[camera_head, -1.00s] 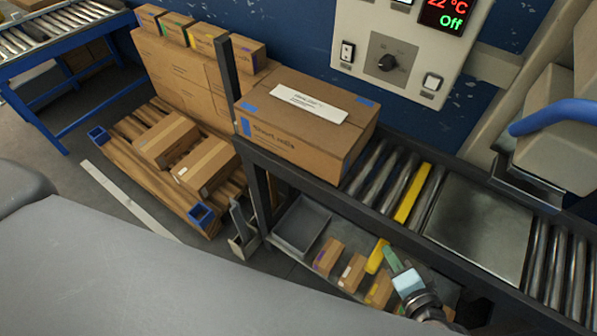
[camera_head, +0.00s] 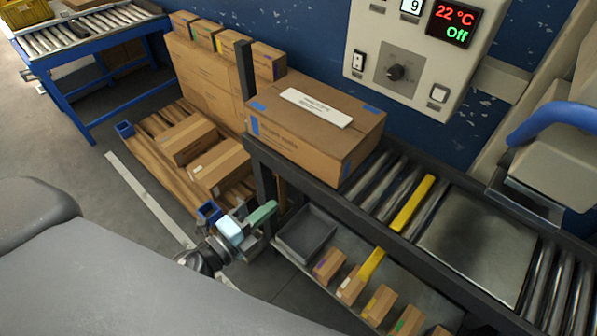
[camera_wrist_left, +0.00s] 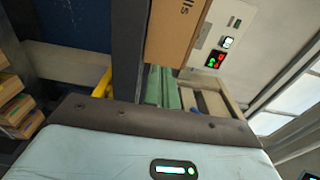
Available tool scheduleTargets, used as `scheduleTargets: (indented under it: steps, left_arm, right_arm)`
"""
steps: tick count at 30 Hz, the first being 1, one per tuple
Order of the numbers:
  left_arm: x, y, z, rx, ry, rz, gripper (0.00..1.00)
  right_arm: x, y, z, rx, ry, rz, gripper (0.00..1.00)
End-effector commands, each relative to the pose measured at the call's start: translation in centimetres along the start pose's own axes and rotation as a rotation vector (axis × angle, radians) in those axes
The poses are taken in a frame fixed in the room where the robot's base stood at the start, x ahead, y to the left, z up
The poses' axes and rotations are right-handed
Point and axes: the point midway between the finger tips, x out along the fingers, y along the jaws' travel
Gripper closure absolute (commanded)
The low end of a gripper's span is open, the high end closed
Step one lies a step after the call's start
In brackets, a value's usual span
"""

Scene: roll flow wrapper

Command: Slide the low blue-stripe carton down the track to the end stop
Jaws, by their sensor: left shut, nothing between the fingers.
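A large brown carton (camera_head: 315,125) with blue tape marks and a white label sits on the left end of the roller track (camera_head: 365,185). Its lettered side also shows in the left wrist view (camera_wrist_left: 178,30). My left gripper (camera_head: 266,212) has green fingers, shut and empty. It is left of and below the track, apart from the carton, beside the grey tray. The fingers (camera_wrist_left: 162,85) also show in the left wrist view, below the carton in the picture. Which part is the end stop I cannot tell. My right gripper is not in view.
A dark upright post (camera_head: 246,80) stands at the carton's left. A yellow bar (camera_head: 411,204) and flat metal plate (camera_head: 477,245) lie along the track. Below are a grey tray (camera_head: 306,240) and several small striped cartons (camera_head: 378,303). A pallet (camera_head: 150,150) with cartons stands left.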

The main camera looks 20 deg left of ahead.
Motion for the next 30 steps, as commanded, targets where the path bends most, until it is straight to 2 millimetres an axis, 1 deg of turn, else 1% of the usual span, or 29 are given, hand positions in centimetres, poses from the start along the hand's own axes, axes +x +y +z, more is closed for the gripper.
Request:
scheduleTargets:
  steps: [5,8,12,20,21,25,30]
  left_arm:
    - [1.3,-0.2,0.0,-0.003,-0.001,-0.003,1.00]
    - [2.8,-0.4,0.0,-0.002,-0.001,-0.006,1.00]
    - [5.4,-0.4,0.0,-0.002,-0.002,-0.006,1.00]
    - [10.2,-0.2,0.0,-0.005,-0.002,-0.003,1.00]
    - [10.6,-0.1,0.5,-0.004,-0.003,-0.001,1.00]
    - [11.7,0.0,1.8,-0.005,-0.003,0.000,1.00]
    - [12.6,0.1,2.6,-0.005,-0.002,0.001,1.00]
  right_arm:
    - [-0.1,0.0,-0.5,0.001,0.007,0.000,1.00]
    - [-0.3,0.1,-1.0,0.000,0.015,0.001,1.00]
    - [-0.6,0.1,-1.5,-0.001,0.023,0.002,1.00]
    - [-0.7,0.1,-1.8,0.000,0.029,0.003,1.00]
    - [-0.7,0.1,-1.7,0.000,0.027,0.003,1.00]
    - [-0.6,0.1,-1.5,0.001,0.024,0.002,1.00]
    - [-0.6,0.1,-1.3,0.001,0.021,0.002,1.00]
